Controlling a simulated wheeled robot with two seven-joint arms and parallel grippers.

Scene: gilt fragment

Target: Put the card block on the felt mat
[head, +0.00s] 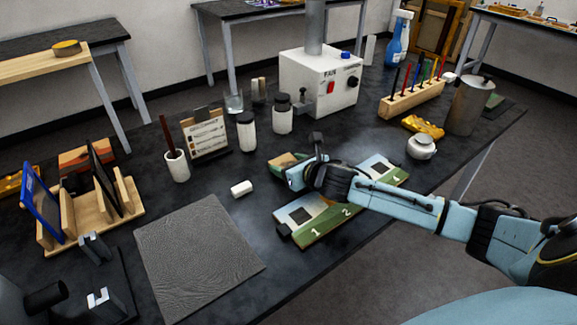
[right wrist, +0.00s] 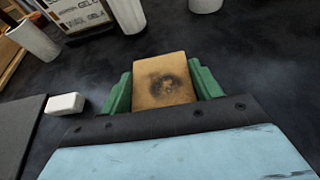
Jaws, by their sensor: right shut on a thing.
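The card block, a tan block with a dark smudge on its face, is between the green fingers of my right gripper (right wrist: 165,85) in the right wrist view (right wrist: 160,78). In the head view my right gripper (head: 287,165) is over the middle of the dark table, and its wrist hides part of the block. The gripper is shut on the block. I cannot tell whether the block touches the table. The grey felt mat (head: 197,258) lies flat and bare at front left, left of the gripper. Its edge shows in the right wrist view (right wrist: 18,135). My left gripper is not in view.
A small white block (head: 241,188) lies between the mat and my right gripper. A numbered green board (head: 322,234) lies under my right forearm. A wooden rack (head: 128,200) stands left of the mat; jars (head: 246,132) and a white cup (head: 176,166) stand behind.

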